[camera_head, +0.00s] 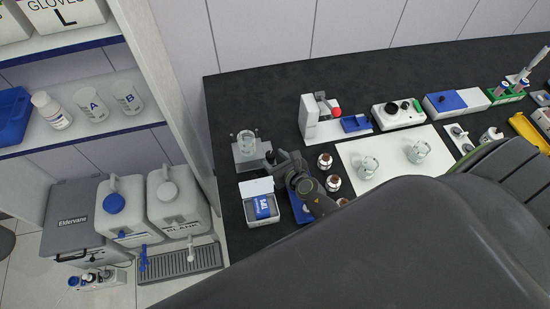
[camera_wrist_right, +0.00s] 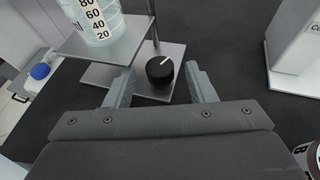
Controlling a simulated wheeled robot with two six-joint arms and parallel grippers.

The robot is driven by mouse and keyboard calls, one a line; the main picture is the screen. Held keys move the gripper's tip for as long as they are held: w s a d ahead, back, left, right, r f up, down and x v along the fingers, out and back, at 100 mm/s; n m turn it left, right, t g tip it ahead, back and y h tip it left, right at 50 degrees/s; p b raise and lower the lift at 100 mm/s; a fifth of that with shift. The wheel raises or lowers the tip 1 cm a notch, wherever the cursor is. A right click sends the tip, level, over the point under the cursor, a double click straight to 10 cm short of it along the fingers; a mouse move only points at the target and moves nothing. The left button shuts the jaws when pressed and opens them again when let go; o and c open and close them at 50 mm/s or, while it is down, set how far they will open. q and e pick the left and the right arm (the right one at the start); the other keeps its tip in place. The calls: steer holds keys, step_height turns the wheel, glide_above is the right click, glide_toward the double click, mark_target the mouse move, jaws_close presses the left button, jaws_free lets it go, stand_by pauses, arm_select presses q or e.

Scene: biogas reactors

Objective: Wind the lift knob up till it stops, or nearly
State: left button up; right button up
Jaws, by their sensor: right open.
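The lift is a small metal stand (camera_head: 249,166) at the left end of the dark bench, with a glass beaker (camera_head: 246,142) on its raised plate. In the right wrist view the lift knob (camera_wrist_right: 160,73) is a black round knob with a white pointer line, beside the lift's plates. My right gripper (camera_wrist_right: 160,82) is open, with one finger on each side of the knob and visible gaps to it. In the head view my right gripper (camera_head: 276,158) is close to the lift's right side; the knob cannot be made out there. My left gripper is not in view.
An open white box with a blue pack (camera_head: 262,208) stands in front of the lift. Brown bottles (camera_head: 325,161) stand right of my right gripper. A white device with a red knob (camera_head: 317,122) is behind. A white mat (camera_head: 390,150) holds two glass vessels.

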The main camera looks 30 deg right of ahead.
steer(key=shift+s+r, duration=0.15)
steer(key=shift+s, duration=0.1)
steer(key=v, duration=1.5)
steer(key=shift+s, duration=0.2)
steer(key=shift+s+d+r, duration=0.1)
steer(key=shift+s+r, duration=0.3)
steer(key=shift+s, duration=0.2)
